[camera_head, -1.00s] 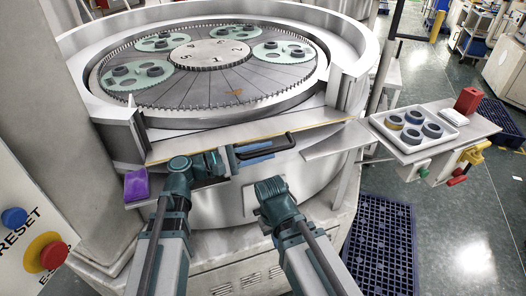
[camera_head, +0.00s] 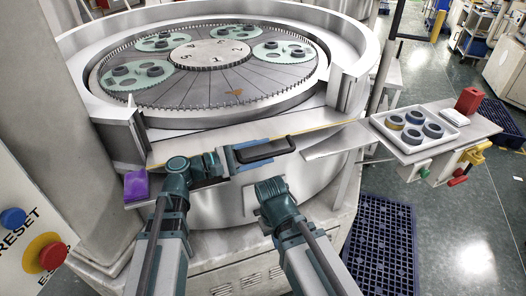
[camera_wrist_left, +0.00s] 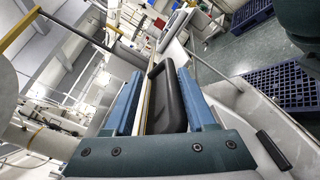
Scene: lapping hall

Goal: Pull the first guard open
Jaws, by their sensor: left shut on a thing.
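The first guard (camera_head: 190,148) is a pale metal panel with a yellow edge, across the front of the round lapping machine. Its black bar handle (camera_head: 277,151) is at the front; it also shows in the left wrist view (camera_wrist_left: 166,98). My left gripper (camera_head: 246,155) is shut on this handle. In the left wrist view its blue fingers (camera_wrist_left: 160,85) lie on either side of the bar. My right arm (camera_head: 275,195) stands in front of the drum, lower than the handle. Its fingers do not show.
The toothed lapping plate (camera_head: 210,80) with green carriers lies behind the guard. A purple block (camera_head: 136,186) sits left of my left arm. At right, a side shelf (camera_head: 397,148) holds a white tray (camera_head: 446,139) of rings and a red block (camera_head: 468,100). A blue pallet (camera_head: 380,245) lies on the floor.

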